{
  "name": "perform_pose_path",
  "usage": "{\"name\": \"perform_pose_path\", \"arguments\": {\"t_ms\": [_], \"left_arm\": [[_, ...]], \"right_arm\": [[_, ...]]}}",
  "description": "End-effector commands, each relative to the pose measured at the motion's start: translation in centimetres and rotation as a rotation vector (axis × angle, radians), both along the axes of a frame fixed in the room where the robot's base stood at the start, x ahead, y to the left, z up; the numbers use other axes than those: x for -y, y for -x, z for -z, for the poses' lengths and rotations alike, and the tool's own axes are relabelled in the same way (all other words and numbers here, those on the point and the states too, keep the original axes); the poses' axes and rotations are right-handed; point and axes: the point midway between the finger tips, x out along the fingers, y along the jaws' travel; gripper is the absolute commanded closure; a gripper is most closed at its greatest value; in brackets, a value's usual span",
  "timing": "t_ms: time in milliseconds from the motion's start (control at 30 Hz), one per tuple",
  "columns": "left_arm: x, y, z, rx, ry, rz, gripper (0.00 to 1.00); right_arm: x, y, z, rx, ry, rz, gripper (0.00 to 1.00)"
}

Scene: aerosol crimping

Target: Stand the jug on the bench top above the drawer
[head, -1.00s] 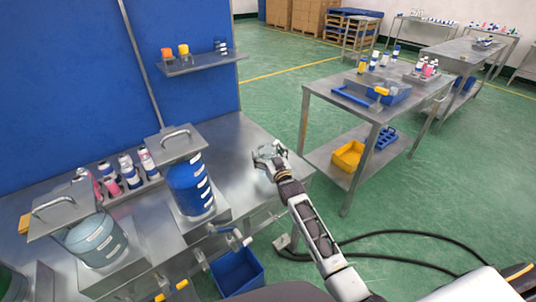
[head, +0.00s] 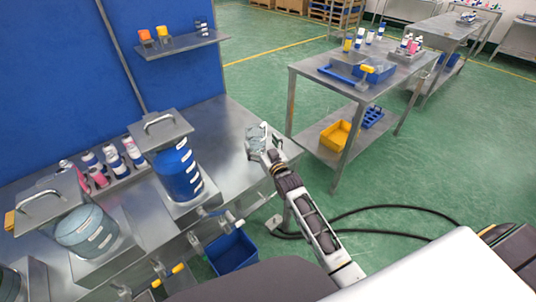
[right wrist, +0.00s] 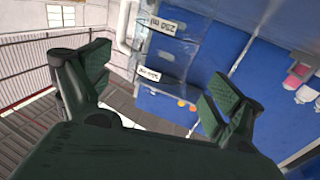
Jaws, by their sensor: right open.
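In the right wrist view the see-through jug (right wrist: 168,52) with white volume labels lies beyond and between the fingertips. My right gripper (right wrist: 160,88) is open, its two dark finger pads wide apart, with no visible grip on the jug. I cannot make out the drawer clearly. My left gripper is not in view.
A blue drum (head: 178,174) and a pale drum (head: 86,232) stand left on the bench, with a rack of bottles behind. A blue bin (head: 231,251) sits below. A second table (head: 310,66) stands beyond a green-floor gap. Bench top behind the jug is clear.

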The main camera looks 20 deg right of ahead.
Motion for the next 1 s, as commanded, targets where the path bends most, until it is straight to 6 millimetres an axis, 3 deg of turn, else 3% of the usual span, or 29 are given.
{"name": "perform_pose_path", "arguments": {"t_ms": [233, 600, 1000], "left_arm": [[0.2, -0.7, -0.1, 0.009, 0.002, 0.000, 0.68], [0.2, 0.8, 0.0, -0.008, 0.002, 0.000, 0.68], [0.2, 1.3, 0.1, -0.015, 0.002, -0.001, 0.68]], "right_arm": [[0.2, 2.3, 0.1, -0.001, 0.000, 0.000, 0.07], [0.5, 5.2, 0.1, 0.000, 0.001, 0.000, 0.07], [0.5, 6.1, 0.0, 0.001, 0.001, 0.000, 0.07]]}}
